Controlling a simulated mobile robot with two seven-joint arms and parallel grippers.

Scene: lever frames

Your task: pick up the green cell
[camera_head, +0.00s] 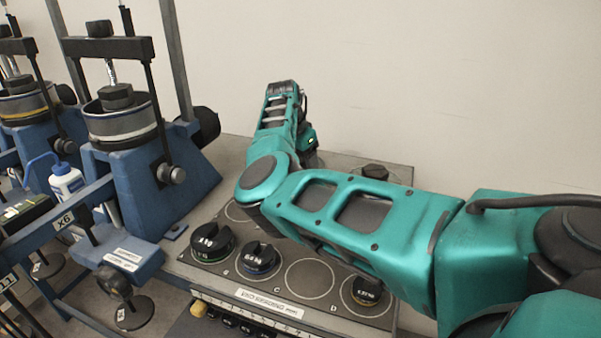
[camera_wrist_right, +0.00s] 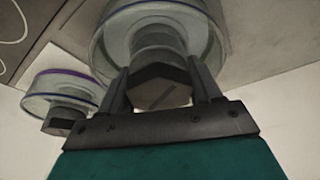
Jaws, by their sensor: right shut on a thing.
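In the right wrist view, my right gripper (camera_wrist_right: 160,78) is shut on the dark hexagonal knob of a clear-walled round cell (camera_wrist_right: 110,38). The knob sits between the two fingers. The colour of this cell's band is not clear to me; its rim looks bluish. A second clear cell with a purple band (camera_wrist_right: 58,78) is beside it on the left, apart from my fingers. In the head view, my right arm hides its gripper and the held cell. No cell with a plainly green band shows. My left gripper is not in view.
Slotted black weights with a green band (camera_head: 211,243), a blue band (camera_head: 258,259) and an orange band (camera_head: 366,291) stand on a grey marked board (camera_head: 225,290). Blue loading frames (camera_head: 150,180) and a white bottle (camera_head: 67,184) are at left. A wall stands behind.

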